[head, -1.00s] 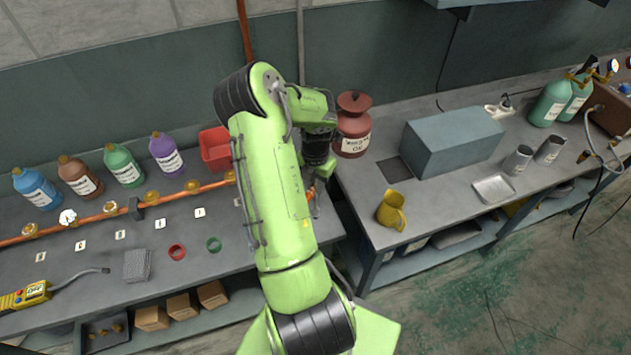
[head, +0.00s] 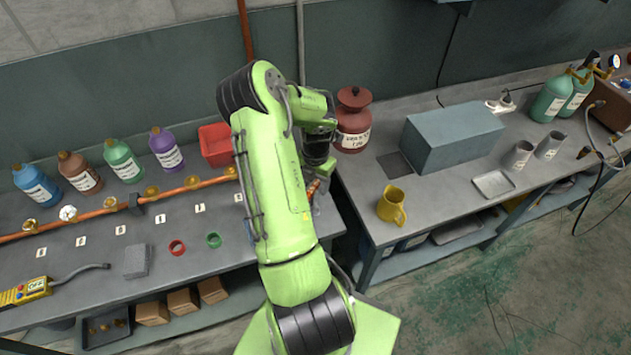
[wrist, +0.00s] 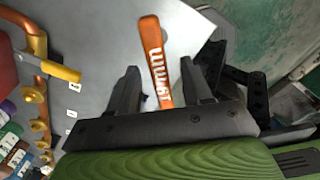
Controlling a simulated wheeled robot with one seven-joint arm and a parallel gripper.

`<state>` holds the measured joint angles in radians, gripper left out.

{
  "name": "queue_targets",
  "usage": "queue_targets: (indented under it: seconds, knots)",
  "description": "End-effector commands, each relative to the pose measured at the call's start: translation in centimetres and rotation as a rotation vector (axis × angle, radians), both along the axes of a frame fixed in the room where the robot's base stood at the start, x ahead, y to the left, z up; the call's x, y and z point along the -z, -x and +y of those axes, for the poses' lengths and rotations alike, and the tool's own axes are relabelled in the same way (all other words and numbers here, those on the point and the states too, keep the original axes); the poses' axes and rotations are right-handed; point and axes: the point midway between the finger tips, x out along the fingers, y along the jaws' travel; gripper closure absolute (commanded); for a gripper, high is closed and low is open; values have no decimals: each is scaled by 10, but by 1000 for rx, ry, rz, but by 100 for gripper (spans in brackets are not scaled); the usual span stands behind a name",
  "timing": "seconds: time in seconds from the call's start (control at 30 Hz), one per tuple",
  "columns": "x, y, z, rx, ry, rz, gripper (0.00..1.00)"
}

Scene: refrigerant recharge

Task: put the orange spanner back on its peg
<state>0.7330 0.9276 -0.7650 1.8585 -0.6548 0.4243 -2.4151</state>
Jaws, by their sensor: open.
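The orange spanner (wrist: 155,60) shows in the wrist view with its handle running up from between my fingers. It appears to lie on the grey bench top (wrist: 115,40), though I cannot tell whether it touches it. My gripper (wrist: 158,85) is open, with one dark finger on each side of the spanner and gaps on both sides. In the head view my green arm covers most of the gripper, and only a small orange patch (head: 313,187) shows beside it. The spanner's lower end is hidden behind the gripper body. I cannot make out the peg in either view.
A copper pipe with brass valves (head: 110,206) runs along the left bench, with several bottles (head: 122,164) and a red bin (head: 215,145) behind. A dark red canister (head: 352,125), a yellow jug (head: 391,206) and a blue-grey box (head: 452,140) stand on the right bench. A gap separates the benches.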

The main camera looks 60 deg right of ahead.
Motion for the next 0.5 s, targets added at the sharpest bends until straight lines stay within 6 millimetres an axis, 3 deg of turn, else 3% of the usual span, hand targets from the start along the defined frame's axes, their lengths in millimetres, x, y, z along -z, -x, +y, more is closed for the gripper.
queue_targets:
  seconds: [0.17,0.5]
  knots:
    - [-9,-1,-1,0,2,-2,51]
    - [-100,-1,-1,-2,5,-4,51]
